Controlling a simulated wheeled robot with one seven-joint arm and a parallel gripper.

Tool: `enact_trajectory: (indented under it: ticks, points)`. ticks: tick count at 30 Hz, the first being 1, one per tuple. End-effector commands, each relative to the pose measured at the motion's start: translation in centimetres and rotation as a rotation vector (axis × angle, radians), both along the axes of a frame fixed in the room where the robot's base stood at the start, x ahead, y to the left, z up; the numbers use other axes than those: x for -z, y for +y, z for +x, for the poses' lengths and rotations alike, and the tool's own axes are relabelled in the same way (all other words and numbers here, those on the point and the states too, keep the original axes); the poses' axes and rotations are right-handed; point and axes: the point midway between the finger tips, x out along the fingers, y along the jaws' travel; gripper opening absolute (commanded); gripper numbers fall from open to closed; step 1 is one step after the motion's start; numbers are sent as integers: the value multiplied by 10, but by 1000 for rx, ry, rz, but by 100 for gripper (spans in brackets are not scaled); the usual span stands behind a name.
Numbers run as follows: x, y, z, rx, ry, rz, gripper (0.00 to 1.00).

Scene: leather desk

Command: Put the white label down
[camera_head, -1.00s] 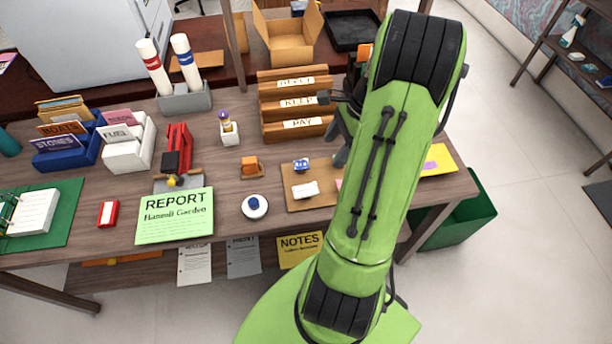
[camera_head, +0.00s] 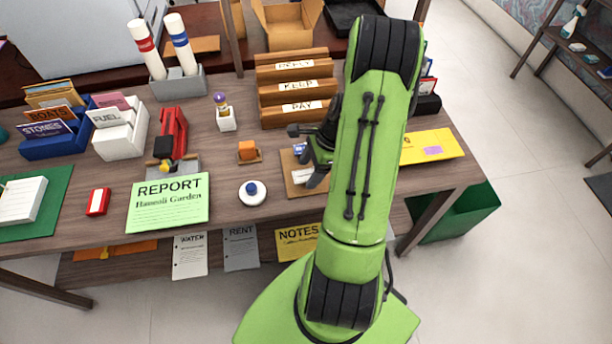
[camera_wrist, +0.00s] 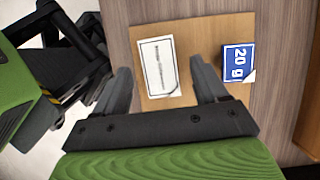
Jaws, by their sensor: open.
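The white label (camera_wrist: 160,67) lies on a tan board (camera_wrist: 188,31) in the wrist view, with small dark print along its middle. My gripper (camera_wrist: 163,80) is open, its two dark fingers apart on either side of the label, with a gap on both sides. I cannot tell how high the fingertips are above the board. A blue "20 g" piece (camera_wrist: 238,60) is at the board's right edge, beside the right finger. In the head view my gripper (camera_head: 318,166) is over the tan board (camera_head: 296,188) and hides most of the label.
A wooden sorter (camera_head: 296,90) with REPLY, KEEP and PAY slots stands behind the board. An orange block (camera_head: 247,151) and a white round piece with a blue knob (camera_head: 252,193) are to its left. A yellow envelope (camera_head: 430,147) lies to the right.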

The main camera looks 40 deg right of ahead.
Motion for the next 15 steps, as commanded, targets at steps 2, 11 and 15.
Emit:
enact_trajectory:
  ticks: [2, 11, 15]
  points:
    - [-1, 0, 0, 0, 0, 0, 71]
    - [-1, 0, 0, 0, 0, 0, 25]
    - [-1, 0, 0, 0, 0, 0, 8]
